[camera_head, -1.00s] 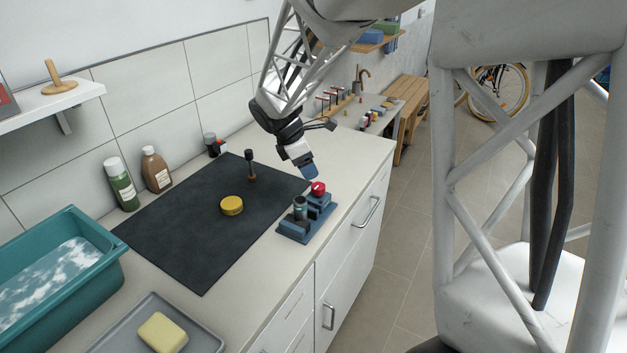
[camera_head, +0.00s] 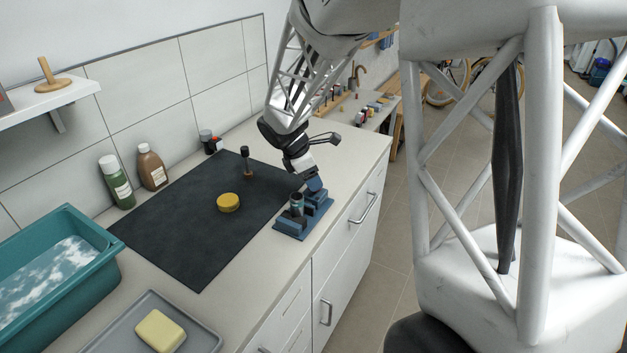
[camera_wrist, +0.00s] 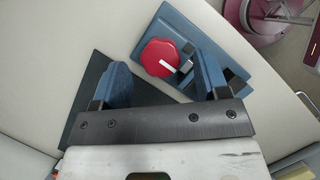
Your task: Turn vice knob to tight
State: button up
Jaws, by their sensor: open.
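The vice (camera_head: 306,226) is a blue block on a blue base near the counter's front edge, holding a dark cylinder (camera_head: 297,201) upright. Its red knob (camera_wrist: 160,57) shows in the wrist view, lobed, with a white line pointing to the lower right. The blue vice body (camera_wrist: 195,25) lies around the knob's upper right there. My gripper (camera_wrist: 159,62) is open, with one blue finger on each side of the knob; I cannot tell whether either touches it. In the head view my gripper (camera_head: 315,184) is over the vice's far end and hides the knob.
A dark mat (camera_head: 190,235) lies beside the vice, with a yellow round tin (camera_head: 228,203) and a dark-topped upright tool (camera_head: 246,160). Bottles (camera_head: 152,168) stand by the wall. A teal basin (camera_head: 50,275) and a grey tray (camera_head: 195,330) are at the left. Counter right of the vice is clear.

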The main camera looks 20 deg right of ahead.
jog(key=shift+x, duration=0.95)
jog(key=shift+c, duration=0.3)
jog(key=c, duration=0.8)
jog(key=shift+c, duration=0.2)
